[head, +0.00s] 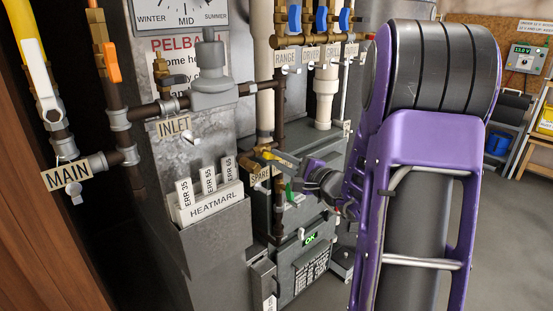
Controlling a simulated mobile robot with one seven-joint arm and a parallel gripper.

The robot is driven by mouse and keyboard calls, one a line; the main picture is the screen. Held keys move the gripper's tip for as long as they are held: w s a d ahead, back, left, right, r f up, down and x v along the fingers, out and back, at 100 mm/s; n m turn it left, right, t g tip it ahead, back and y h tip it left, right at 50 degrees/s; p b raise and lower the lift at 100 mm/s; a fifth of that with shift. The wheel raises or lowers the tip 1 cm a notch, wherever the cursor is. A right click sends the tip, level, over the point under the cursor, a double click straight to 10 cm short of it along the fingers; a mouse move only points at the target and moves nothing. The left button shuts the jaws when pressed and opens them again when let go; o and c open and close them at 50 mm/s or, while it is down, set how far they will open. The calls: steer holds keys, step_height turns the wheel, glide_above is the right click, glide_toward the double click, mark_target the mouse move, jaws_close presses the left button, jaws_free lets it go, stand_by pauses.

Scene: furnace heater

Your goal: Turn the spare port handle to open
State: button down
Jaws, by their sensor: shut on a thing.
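My gripper (301,164) comes in from the right and is shut on the handle's outer end. The wrist and purple arm links stand to the right. The fingertips are small in the picture, and their exact hold on the lever is hard to make out.
Blue valve handles (320,18) sit above the RANGE, DRYER and GRILL labels. The INLET pipe (150,110) and yellow MAIN handle (38,70) are at left. The HEATMARL box (212,204) holds ERR cards. A grey unit (308,268) with a green display stands below. Floor is open at right.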

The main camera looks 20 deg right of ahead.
steer(key=shift+n, duration=0.5)
steer(key=n, duration=0.3)
steer(key=c, duration=1.3)
jaws_free()
steer(key=shift+n, duration=0.4)
steer(key=o, duration=0.6)
steer(key=shift+v, duration=3.5)
